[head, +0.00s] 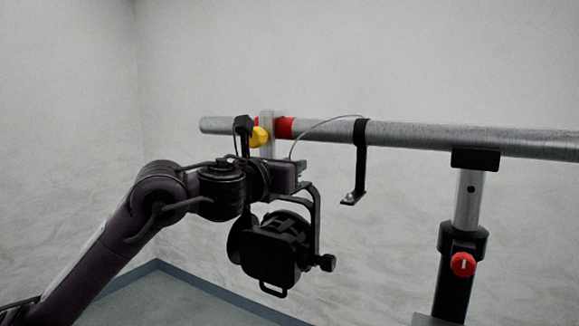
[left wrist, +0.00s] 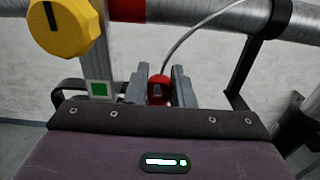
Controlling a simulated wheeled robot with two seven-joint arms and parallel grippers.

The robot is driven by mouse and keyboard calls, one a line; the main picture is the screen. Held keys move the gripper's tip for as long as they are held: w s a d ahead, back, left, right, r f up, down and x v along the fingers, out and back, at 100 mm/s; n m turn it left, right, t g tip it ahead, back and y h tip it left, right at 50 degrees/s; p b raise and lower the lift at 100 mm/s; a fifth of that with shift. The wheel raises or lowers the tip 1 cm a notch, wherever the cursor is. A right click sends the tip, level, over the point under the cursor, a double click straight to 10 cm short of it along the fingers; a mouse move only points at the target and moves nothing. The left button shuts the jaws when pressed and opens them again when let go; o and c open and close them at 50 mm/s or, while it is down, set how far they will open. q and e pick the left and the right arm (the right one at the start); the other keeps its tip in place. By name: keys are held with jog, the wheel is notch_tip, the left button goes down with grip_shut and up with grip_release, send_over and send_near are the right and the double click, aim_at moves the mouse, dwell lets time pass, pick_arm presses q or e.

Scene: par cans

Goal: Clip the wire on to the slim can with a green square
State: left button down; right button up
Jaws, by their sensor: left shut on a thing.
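A black can (head: 272,258) hangs in a black yoke under the metal pipe, below my left arm. A white tag with a green square (left wrist: 99,90) shows left of the fingers in the left wrist view. A yellow knob (head: 259,136) sits at the clamp on the pipe; it is large in the left wrist view (left wrist: 65,27). My left gripper (left wrist: 157,88) is shut on a red clip (left wrist: 158,92), beside the green square and apart from it. A thin grey wire (head: 322,126) arches from the gripper area up to the pipe. My right gripper is out of view.
The metal pipe (head: 420,135) runs across with a red band (head: 284,128) near the clamp. A black strap bracket (head: 361,160) hangs from it to the right. A stand with a red knob (head: 463,264) holds the pipe at right. The space left of the can is clear.

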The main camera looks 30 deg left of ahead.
pick_arm(q)
jog(key=shift+f+b, duration=0.45)
dwell(0.3)
jog(key=c, duration=1.2)
grip_release()
jog(key=shift+o, duration=0.2)
jog(key=s+b, duration=0.1)
jog(key=s, duration=0.6)
jog(key=shift+s+a, duration=0.15)
jog(key=shift+s, duration=0.25)
